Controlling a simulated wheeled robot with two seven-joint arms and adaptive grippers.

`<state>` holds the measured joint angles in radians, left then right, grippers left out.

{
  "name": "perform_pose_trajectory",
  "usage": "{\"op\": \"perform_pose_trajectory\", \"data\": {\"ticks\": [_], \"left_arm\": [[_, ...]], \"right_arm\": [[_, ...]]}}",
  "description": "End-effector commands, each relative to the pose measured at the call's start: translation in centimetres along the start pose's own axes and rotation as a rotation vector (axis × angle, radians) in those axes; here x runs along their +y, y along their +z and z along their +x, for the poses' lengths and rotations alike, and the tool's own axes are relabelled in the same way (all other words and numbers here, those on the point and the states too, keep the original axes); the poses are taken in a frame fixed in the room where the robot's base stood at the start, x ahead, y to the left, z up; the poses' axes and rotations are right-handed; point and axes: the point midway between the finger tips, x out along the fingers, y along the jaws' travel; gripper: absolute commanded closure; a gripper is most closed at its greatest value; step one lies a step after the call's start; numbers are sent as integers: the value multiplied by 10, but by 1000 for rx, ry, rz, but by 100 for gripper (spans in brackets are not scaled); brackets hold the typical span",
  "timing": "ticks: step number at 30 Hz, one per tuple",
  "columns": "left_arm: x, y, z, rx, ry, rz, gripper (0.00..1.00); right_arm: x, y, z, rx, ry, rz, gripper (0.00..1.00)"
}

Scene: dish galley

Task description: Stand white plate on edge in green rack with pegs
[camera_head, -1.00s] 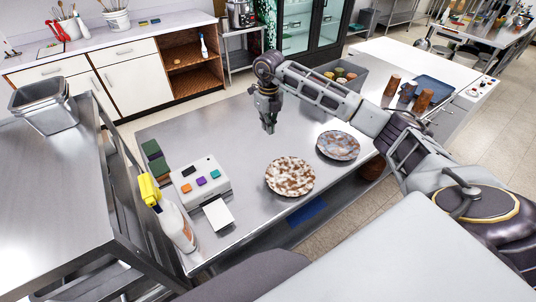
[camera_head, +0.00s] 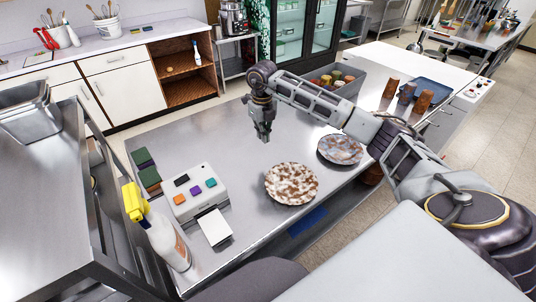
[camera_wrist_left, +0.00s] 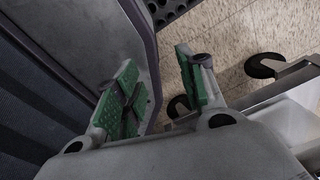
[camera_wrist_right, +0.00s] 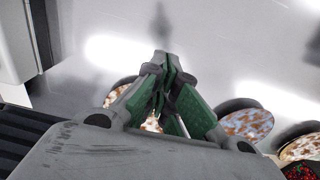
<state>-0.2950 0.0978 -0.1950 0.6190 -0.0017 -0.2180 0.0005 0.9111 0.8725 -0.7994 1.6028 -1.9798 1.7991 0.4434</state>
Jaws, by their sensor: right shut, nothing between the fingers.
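No plain white plate and no green pegged rack can be made out. A brown-and-white mottled plate (camera_head: 291,184) lies flat on the steel table (camera_head: 215,140). A blue-grey and brown mottled plate (camera_head: 341,149) lies flat behind it to the right. My right gripper (camera_head: 264,137) points down above the table, left of and behind both plates, shut and empty. Its closed fingers also show in the right wrist view (camera_wrist_right: 167,65), with a mottled plate (camera_wrist_right: 246,125) to their right. My left gripper (camera_wrist_left: 164,80) is open and empty, over the floor beside dark surfaces.
A white box with coloured buttons (camera_head: 194,191) and a spray bottle (camera_head: 168,240) stand at the table's left. Dark green blocks (camera_head: 147,175) lie behind them. A grey bin (camera_head: 335,80) and brown cups (camera_head: 423,101) stand at the right. The table's middle is bare.

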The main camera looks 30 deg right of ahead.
Motion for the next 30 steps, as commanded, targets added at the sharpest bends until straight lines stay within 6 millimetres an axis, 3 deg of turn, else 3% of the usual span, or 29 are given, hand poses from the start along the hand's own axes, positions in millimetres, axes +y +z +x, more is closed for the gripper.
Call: {"op": "perform_pose_trajectory", "data": {"ticks": [8, 30], "left_arm": [[3, 0, -2, 0, 3, 0, 60], [20, -3, -13, 1, 21, -3, 60]], "right_arm": [[1, 0, 15, 3, 1, -1, 100], [0, -1, 101, 2, 1, 0, 100]]}}
